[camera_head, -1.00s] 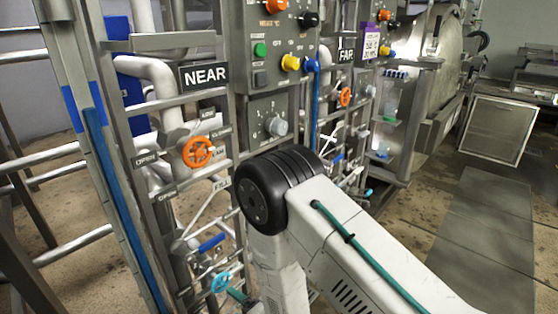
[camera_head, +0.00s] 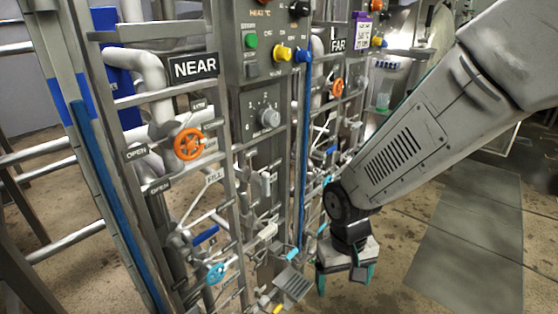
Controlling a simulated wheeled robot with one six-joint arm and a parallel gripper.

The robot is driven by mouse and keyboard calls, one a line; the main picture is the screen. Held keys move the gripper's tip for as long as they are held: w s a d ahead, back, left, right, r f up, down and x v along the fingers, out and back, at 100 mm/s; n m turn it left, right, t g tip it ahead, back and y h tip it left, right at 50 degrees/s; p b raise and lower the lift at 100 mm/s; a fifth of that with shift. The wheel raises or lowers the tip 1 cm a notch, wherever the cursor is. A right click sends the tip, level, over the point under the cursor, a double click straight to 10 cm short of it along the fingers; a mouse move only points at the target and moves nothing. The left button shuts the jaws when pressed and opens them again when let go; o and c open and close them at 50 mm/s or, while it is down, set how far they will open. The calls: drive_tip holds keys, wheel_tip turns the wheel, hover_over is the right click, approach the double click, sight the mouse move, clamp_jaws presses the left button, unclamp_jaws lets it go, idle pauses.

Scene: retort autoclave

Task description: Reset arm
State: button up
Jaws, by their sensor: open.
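My gripper (camera_head: 345,277) hangs at the end of my white arm, to the right of the valve frame, with its fingers pointing down. Its teal-edged fingers are apart and I see nothing between them. The gripper is apart from the orange handwheel (camera_head: 189,144) under the NEAR sign (camera_head: 195,67) and from the light-blue handwheel (camera_head: 216,272) lower down. My arm covers part of the FAR side and the machine behind it.
The control panel (camera_head: 268,85) carries a green button (camera_head: 250,41), a yellow knob (camera_head: 282,52) and a grey dial (camera_head: 269,117). A second orange handwheel (camera_head: 337,88) is below the FAR sign (camera_head: 338,40). The grey floor plate (camera_head: 470,240) at the right is clear.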

drive_tip(key=s+d+r+m+t, duration=0.1)
drive_tip(key=s+d+r, duration=0.5)
drive_tip(key=r, duration=0.4)
drive_tip(key=s+d+r+m+t, duration=0.1)
drive_tip(key=s+d+r, duration=0.5)
drive_tip(key=r, duration=0.4)
drive_tip(key=shift+s+d+y, duration=0.25)
drive_tip(key=shift+s+y, duration=0.05)
drive_tip(key=shift+s, duration=0.2)
